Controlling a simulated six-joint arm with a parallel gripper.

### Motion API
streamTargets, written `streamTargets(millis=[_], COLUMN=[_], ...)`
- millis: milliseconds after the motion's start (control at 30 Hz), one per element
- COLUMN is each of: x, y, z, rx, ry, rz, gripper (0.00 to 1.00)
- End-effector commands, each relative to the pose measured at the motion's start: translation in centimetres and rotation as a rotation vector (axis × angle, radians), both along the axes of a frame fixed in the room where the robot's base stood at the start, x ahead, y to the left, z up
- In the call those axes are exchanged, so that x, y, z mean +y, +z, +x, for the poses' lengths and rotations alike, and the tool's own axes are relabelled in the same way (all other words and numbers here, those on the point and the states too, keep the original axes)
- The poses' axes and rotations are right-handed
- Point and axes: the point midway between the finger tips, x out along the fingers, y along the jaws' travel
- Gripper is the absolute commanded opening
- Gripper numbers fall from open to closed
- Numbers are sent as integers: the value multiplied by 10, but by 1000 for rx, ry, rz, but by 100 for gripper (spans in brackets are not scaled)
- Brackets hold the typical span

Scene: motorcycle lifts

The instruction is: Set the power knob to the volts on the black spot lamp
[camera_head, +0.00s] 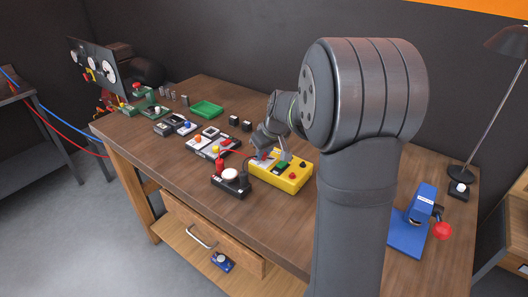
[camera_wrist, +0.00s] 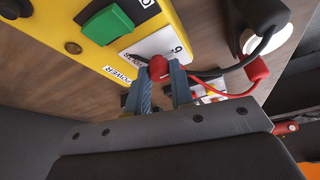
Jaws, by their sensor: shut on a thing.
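The yellow power box (camera_head: 292,185) stands on the workbench; it also shows in the wrist view (camera_wrist: 60,18), with a POWER label, a green switch and a white dial plate (camera_wrist: 165,42) bearing a partly hidden 9. My gripper (camera_wrist: 161,80) is shut on a red knob (camera_wrist: 158,66) at that plate; the fingers hide its pointer and most marks. In the head view my gripper (camera_head: 270,154) is at the box's far left end. The black spot lamp (camera_head: 231,187) with a pale round face stands left of the box; I cannot read its volts.
Red and black leads (camera_wrist: 225,66) run between the box and the lamp, close to my fingers. Small parts and a green tray (camera_head: 206,109) lie farther left. A blue device with a red ball (camera_head: 442,230) stands right. The front bench top is bare.

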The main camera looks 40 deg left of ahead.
Motion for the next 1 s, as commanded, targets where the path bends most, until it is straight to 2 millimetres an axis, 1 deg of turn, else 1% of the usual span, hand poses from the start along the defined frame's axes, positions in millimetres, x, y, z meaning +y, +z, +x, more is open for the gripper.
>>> streamTargets(millis=[500,533,600,633,867,1000], x=[-1,-1,-1,-1,0,-2], y=[0,0,0,0,0,6], z=[0,0,0,0,0,0], rx=[0,0,0,0,0,-1], ry=[17,17,17,17,17,17], rz=[-2,-2,-1,-1,-1,0], gripper=[0,27,41,43,43,43])
